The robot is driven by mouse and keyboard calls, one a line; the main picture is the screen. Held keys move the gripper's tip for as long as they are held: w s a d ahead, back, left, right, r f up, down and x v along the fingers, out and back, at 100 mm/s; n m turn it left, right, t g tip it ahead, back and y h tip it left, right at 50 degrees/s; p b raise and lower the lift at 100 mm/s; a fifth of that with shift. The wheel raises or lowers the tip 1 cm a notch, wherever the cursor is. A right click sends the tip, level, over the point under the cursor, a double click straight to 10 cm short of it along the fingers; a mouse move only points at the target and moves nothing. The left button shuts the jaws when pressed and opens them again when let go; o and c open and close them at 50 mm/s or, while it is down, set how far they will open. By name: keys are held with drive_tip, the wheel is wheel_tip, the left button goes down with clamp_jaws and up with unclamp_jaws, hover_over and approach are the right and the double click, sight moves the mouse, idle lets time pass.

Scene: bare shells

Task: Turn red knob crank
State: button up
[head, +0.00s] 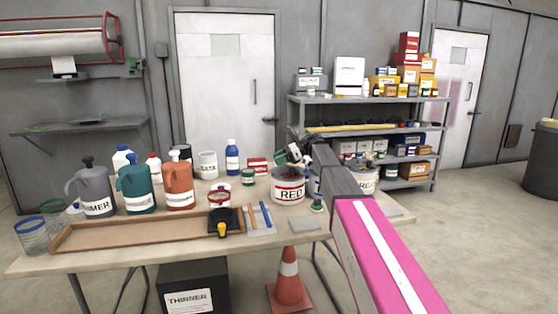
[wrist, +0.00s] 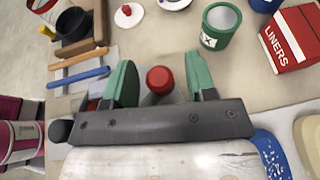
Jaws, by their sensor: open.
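The red knob (wrist: 160,79) shows in the wrist view as a round red cap on a darker shaft. It sits between the two green fingers of my gripper (wrist: 160,86), with a visible gap to each finger. My gripper is open and holds nothing. The lower part of the crank is hidden behind the dark gripper body. In the head view my gripper (head: 291,154) is above the can labelled RED (head: 289,192) on the workbench. I cannot make out the red knob in the head view.
The workbench (head: 110,262) holds several jugs and cans left of the RED can. A green cup (wrist: 219,25) and a red LINERS box (wrist: 293,38) stand near my gripper. A loaded shelf (head: 300,99) is behind, and an orange cone (head: 289,285) stands in front below.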

drive_tip(key=c, duration=0.9)
drive_tip(key=shift+m+t, duration=0.4)
drive_tip(key=shift+t, duration=0.1)
drive_tip(key=m+t, duration=0.2)
drive_tip(key=t, duration=0.1)
drive_tip(key=d+m+t, duration=0.1)
drive_tip(key=shift+w+m, duration=0.35)
drive_tip(key=shift+m, duration=0.05)
drive_tip(key=m+t, duration=0.1)
drive_tip(key=d+m+t+h, duration=0.1)
drive_tip(key=t, duration=0.1)
drive_tip(key=m+t, duration=0.1)
drive_tip(key=shift+w+d+m+h, duration=0.15)
drive_tip(key=shift+w+m+h, duration=0.15)
drive_tip(key=shift+h, duration=0.1)
drive_tip(key=m+t+h, duration=0.1)
drive_tip(key=d+m+t+h, duration=0.1)
drive_tip(key=m+t, duration=0.1)
drive_tip(key=shift+d+h, duration=0.1)
drive_tip(key=shift+h, duration=0.2)
drive_tip(key=shift+w+d+m+t+h, duration=0.1)
drive_tip(key=shift+d+m+t+h, duration=0.2)
drive_tip(key=shift+m+t+h, duration=0.45)
drive_tip(key=shift+d+m+t+h, duration=0.25)
drive_tip(key=shift+m+t+h, duration=0.3)
drive_tip(key=shift+m+h, duration=0.4)
drive_tip(key=shift+d+m, duration=0.15)
drive_tip(key=shift+m, duration=0.15)
